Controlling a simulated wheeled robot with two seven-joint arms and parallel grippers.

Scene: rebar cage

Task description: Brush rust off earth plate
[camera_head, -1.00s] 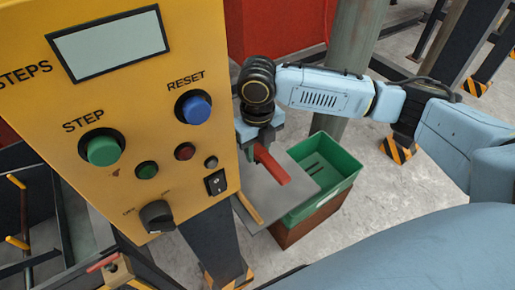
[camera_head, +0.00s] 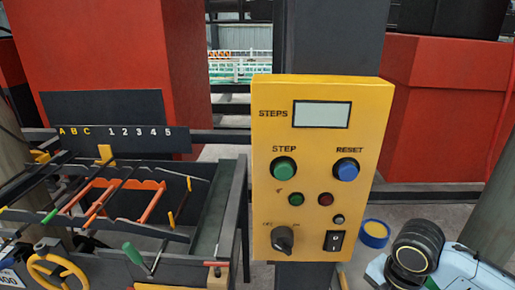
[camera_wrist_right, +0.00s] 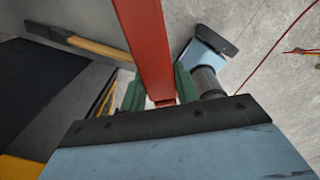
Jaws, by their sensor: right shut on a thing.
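In the right wrist view my right gripper (camera_wrist_right: 159,90) has its green fingers shut on a red bar (camera_wrist_right: 146,40), which looks like a handle. The bar runs up out of the picture, so its far end is hidden, and I see no bristles. In the head view only part of my right arm shows at the lower right; its gripper is out of the picture. My left gripper is in neither view. I cannot pick out the earth plate or any rust in these frames.
A yellow control panel (camera_head: 312,225) stands in the middle of the head view. A rebar bending rig (camera_head: 115,205) with orange bars is on the left. A blue-and-yellow round item (camera_head: 375,233) lies on the floor. A wooden-handled item (camera_wrist_right: 95,47) shows in the wrist view.

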